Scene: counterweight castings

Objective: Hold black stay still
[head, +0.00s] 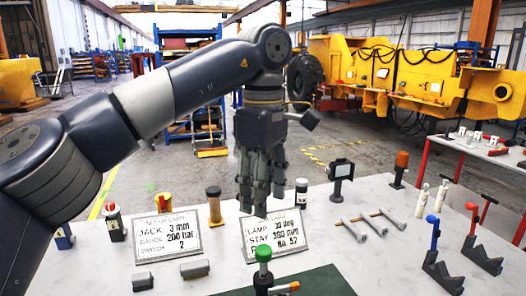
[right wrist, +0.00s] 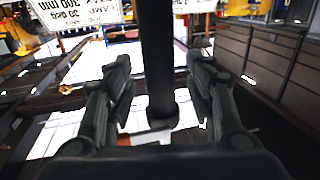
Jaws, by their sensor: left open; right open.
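In the right wrist view a black bar (right wrist: 157,55), which looks like the black stay, runs down from the top edge to a rounded end. It stands between the two fingers of my right gripper (right wrist: 160,68), which is open with a gap on both sides of the bar. My left gripper (head: 262,195) is open and empty in the head view, fingers pointing down, just behind the LAMP/STAY card (head: 275,236). I cannot make out the stay for certain in the head view, and my right gripper does not show there.
The white table (head: 350,250) holds a JACK/GAUGE card (head: 167,236), a green-knobbed post (head: 263,256) on a dark green mat (head: 322,284), grey rods (head: 370,222) and blue- and red-handled clamps (head: 440,268). A yellow machine (head: 410,75) stands behind.

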